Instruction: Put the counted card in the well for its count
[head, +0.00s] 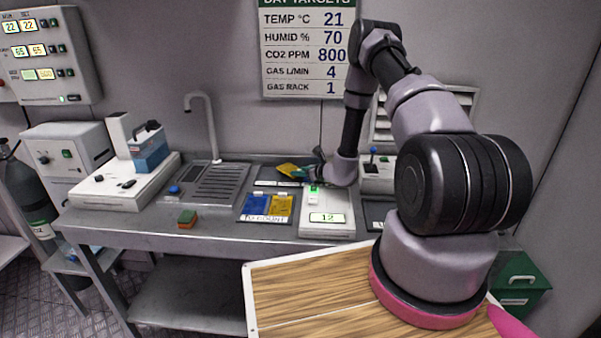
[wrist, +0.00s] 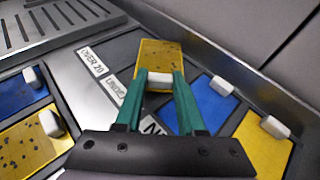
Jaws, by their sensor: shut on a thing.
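My gripper (wrist: 159,80) is shut on the white grip block of a speckled yellow card (wrist: 158,58), which is held out in front of its teal fingers. The held card also shows in the head view (head: 287,169), near the back of the bench. Below it in the wrist view are well labels, one reading OVER 20 (wrist: 91,61) and one partly hidden that starts UNDER (wrist: 117,92).
A blue card (head: 256,204) and a yellow card (head: 281,205) lie in the front tray marked TO COUNT. Another blue card (wrist: 207,103) and yellow card (wrist: 262,138) lie right of my fingers. A sink drainer (head: 212,185) and a sponge (head: 187,219) are to the left.

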